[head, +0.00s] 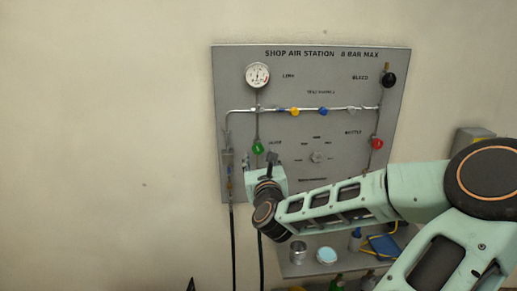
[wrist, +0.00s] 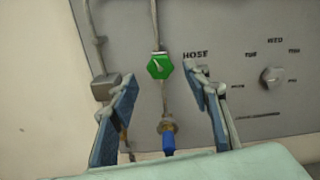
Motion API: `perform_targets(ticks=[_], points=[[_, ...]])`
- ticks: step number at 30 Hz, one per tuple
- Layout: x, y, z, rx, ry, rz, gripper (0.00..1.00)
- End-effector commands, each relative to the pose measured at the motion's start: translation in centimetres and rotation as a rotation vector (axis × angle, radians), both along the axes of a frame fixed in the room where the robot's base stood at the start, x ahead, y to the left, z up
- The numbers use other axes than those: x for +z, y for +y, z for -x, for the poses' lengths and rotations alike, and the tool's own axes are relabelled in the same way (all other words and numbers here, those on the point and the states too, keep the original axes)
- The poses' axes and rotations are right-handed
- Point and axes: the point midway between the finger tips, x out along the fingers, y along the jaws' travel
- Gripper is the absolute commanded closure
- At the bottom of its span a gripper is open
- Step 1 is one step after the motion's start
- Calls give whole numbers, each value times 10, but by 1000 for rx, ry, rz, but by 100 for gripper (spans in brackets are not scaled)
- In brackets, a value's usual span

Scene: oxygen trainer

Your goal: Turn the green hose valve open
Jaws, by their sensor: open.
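The green hose valve (head: 258,148) is a small green knob on a thin vertical pipe at the lower left of the grey panel. In the wrist view the green valve (wrist: 159,66) sits just beyond the fingertips, between them in the picture, with the HOSE label to its right. A light pointer mark shows on its face. My gripper (wrist: 158,82) is open and empty, one blue-padded finger on each side. In the head view my gripper (head: 271,157) is just below and right of the valve, partly hidden by my wrist. No contact with the valve shows.
The grey panel (head: 340,80) also carries a gauge (head: 257,75), yellow (head: 295,111), blue (head: 323,111), black (head: 389,79) and red (head: 376,143) knobs. A blue fitting (wrist: 168,142) hangs below the valve. A shelf below holds a metal cup (head: 298,253).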

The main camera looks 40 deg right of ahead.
Motion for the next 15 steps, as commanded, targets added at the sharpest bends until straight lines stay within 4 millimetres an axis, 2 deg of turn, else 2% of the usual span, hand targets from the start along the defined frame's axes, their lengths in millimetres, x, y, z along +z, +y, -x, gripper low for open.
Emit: perform_targets(ticks=[6,15], points=[[0,-19,-25,0,-1,0,56],[-1,-29,-37,1,1,-1,56]])
